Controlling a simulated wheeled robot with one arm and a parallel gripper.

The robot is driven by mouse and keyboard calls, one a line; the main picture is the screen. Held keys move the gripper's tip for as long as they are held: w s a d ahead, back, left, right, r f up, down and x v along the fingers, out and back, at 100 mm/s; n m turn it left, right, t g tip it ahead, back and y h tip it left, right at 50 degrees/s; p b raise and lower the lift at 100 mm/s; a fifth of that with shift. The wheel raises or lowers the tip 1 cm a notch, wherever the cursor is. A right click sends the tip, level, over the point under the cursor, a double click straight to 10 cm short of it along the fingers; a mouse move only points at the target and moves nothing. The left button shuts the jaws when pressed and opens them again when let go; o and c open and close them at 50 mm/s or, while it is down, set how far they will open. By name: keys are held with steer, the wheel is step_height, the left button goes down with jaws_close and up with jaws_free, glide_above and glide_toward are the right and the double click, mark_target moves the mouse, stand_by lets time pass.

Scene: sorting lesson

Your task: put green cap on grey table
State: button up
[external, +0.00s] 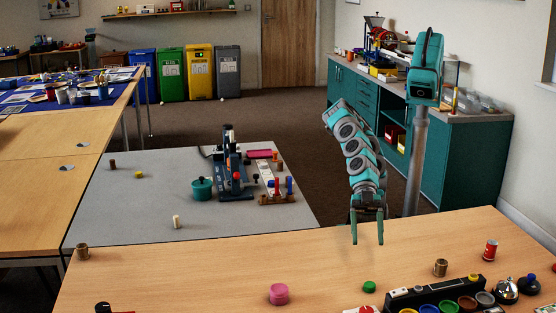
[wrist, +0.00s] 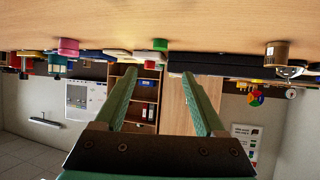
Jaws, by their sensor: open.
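The green cap (external: 369,287) lies on the wooden table in the foreground, left of the black rack. The wrist view is upside down; the green cap (wrist: 160,44) shows there just past and between the fingertips. My gripper (external: 367,240) is open and empty, its fingers pointing down, behind the green cap in the external view and apart from it. My gripper's two fingers (wrist: 158,73) also show in the wrist view with nothing between them. The grey table (external: 130,212) stands at the left, behind the wooden table.
A pink stacked piece (external: 278,294) stands left of the cap. A black rack with coloured cups (external: 440,293) is close on its right. The grey table's front left is mostly clear around a cream peg (external: 177,222).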

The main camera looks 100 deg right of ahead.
steer(key=w+a+r+y+b, duration=0.1)
steer(key=w+a+r+y, duration=0.15)
steer(key=r, duration=0.35)
steer(key=w+a+r+y+b, duration=0.1)
steer(key=w+a+r+y, duration=0.1)
steer(key=w+a+r, duration=0.3)
steer(key=s+a+r+n+g, duration=0.3)
steer(key=s+a+r+g, duration=0.15)
steer(key=s+r, duration=0.2)
steer(key=m+t+h+b, duration=0.4)
steer(key=m+h, duration=0.2)
steer(key=h, duration=0.7)
glide_toward(370, 284)
steer(key=shift+w+d+f, duration=0.25)
steer(key=shift+d+f, duration=0.05)
steer(key=shift+f, duration=0.4)
steer(key=shift+y, duration=0.25)
steer(key=shift+a+x, duration=0.15)
steer(key=shift+x, duration=1.6)
steer(key=shift+a+x, duration=0.1)
steer(key=shift+x, duration=1.65)
steer(key=shift+s+r, duration=0.1)
steer(key=shift+s, duration=0.05)
